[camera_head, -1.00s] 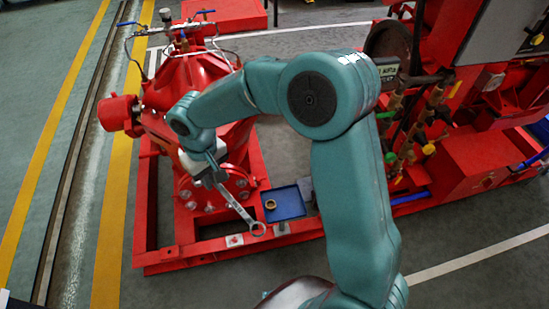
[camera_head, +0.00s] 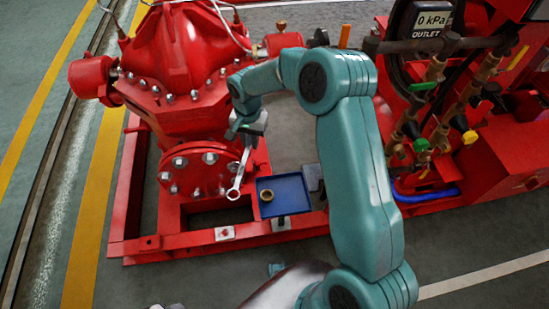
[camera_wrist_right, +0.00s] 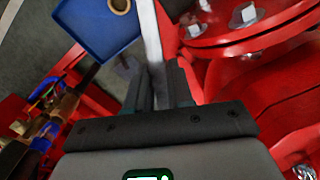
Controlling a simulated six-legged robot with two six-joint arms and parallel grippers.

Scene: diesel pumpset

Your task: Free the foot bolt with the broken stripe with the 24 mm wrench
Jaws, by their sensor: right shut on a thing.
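My right gripper (camera_head: 250,128) is shut on the wrench (camera_head: 240,174), a bright steel tool whose ring end hangs downward. In the head view the ring end appears just left of the blue tray, above the red base frame and in front of the flange's right edge; I cannot tell its height. In the right wrist view the wrench shaft (camera_wrist_right: 152,40) runs away between the fingers (camera_wrist_right: 162,88). A pale plate with a small red part (camera_head: 225,233) sits on the front rail. I cannot make out a broken stripe on any bolt. My left gripper is not in view.
A blue tray (camera_head: 292,207) holding a brass ring (camera_head: 267,196) sits on the frame. The red pump (camera_head: 185,50) has a bolted flange (camera_head: 198,178) close to the wrench. Valves and pipes (camera_head: 430,130) stand to the right. The floor in front is clear.

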